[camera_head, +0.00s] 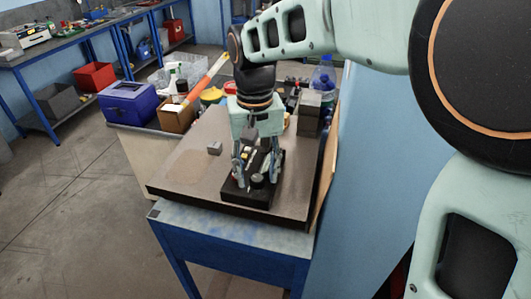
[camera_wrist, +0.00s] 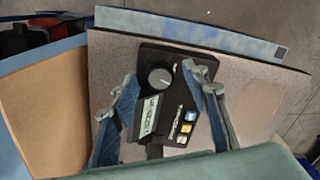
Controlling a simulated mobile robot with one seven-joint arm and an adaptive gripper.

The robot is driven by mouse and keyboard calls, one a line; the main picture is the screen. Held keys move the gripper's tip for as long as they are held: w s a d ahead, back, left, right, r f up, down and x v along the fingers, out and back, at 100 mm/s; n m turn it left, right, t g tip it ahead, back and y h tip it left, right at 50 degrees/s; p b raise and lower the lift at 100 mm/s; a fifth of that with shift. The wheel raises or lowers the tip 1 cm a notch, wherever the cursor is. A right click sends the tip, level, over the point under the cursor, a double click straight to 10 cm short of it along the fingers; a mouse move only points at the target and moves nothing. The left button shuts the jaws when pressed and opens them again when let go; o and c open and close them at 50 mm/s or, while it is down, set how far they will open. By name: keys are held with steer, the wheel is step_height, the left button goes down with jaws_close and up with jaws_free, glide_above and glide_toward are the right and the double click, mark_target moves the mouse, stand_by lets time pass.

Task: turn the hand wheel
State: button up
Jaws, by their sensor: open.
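A small black device (camera_wrist: 183,102) lies on the grey-brown board, with a round grey knob, the hand wheel (camera_wrist: 160,78), near its far end in the wrist view. The device also carries a printed plate and several small coloured buttons (camera_wrist: 187,128). In the head view the device (camera_head: 240,193) sits near the board's front edge, partly covered by my fingers. My gripper (camera_head: 256,176) points down over it and is open. In the wrist view its fingers stand on either side of the device with the knob between their tips; I cannot tell whether they touch anything.
The board (camera_head: 185,175) lies on a blue-legged table (camera_head: 235,225). A small grey block (camera_head: 214,148) lies left of my gripper. Dark grey blocks (camera_head: 309,111) stand behind right, near the wall. A blue box (camera_head: 127,102) and a cardboard box (camera_head: 176,117) stand behind left.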

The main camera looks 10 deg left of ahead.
mark_target(257, 177)
step_height(257, 177, up, 12)
stand_by(0.4)
steer(key=shift+f, duration=0.1)
